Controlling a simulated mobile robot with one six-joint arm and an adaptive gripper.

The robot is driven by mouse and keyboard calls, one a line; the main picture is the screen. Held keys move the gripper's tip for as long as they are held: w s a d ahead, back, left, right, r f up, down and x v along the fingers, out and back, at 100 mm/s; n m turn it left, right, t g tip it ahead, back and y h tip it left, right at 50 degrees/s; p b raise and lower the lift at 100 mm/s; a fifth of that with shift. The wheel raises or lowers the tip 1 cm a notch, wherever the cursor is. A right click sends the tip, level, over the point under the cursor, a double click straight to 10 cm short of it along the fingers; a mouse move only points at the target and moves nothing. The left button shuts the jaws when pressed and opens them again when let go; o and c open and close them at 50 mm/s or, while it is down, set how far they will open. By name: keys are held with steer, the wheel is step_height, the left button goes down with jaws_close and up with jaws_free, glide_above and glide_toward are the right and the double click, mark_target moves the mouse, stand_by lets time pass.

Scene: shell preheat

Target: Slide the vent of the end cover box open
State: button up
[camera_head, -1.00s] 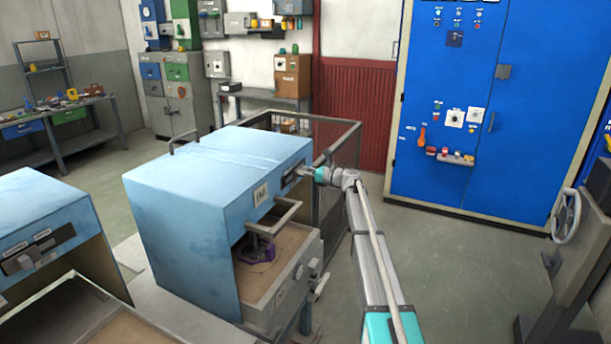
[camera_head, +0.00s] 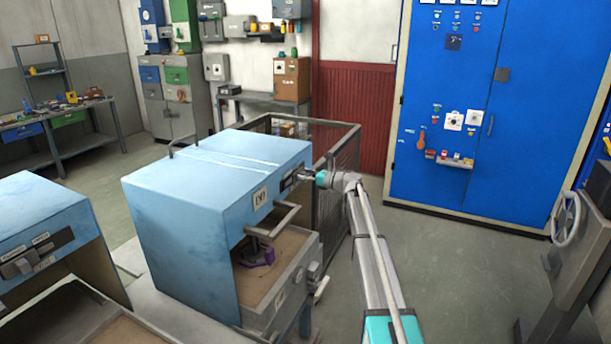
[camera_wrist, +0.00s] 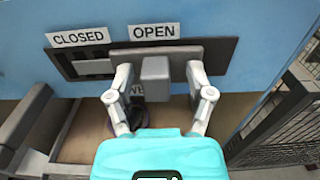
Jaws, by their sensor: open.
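The end cover box (camera_head: 210,180) is the light blue box in the middle of the head view, with a small label on its front. Its vent slide has a grey block knob (camera_wrist: 155,78), seen in the wrist view in a dark slot plate (camera_wrist: 222,52). The knob stands below the OPEN sign (camera_wrist: 153,31), right of the CLOSED sign (camera_wrist: 78,38). Slats show at the slot's left. My gripper (camera_wrist: 158,82) is open, one finger on each side of the knob, with visible gaps. In the head view my gripper (camera_head: 308,176) is at the box's upper right front.
Below the vent are a handle bar (camera_head: 272,226) and an open compartment with a purple-based part (camera_head: 260,254). A second blue box (camera_head: 40,225) stands at left. A mesh fence (camera_head: 345,160) is close behind my gripper. Open floor lies right, before a blue cabinet (camera_head: 455,180).

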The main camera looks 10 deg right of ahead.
steer(key=v, duration=1.1)
steer(key=shift+s+d, duration=0.1)
steer(key=shift+d, duration=0.05)
steer(key=s+a+f+n+g+h, duration=0.35)
steer(key=s+a+f+n, duration=0.3)
steer(key=s, duration=0.35)
steer(key=s+a+f+n+g+h, duration=0.2)
steer(key=s+a+f+n+g, duration=0.35)
steer(key=s, duration=0.55)
steer(key=s+f+n+h, duration=0.2)
steer(key=s+n+h, duration=0.2)
steer(key=s, duration=0.7)
steer(key=s+f+n+g+h+p, duration=0.1)
steer(key=s+f+n+h, duration=0.2)
steer(key=s+n, duration=0.6)
steer(key=s+h, duration=0.2)
steer(key=s, duration=0.1)
steer(key=shift+s+f+g, duration=0.2)
steer(key=shift+s+g, duration=0.05)
steer(key=shift+g, duration=0.05)
steer(key=shift+a, duration=0.15)
stand_by(0.4)
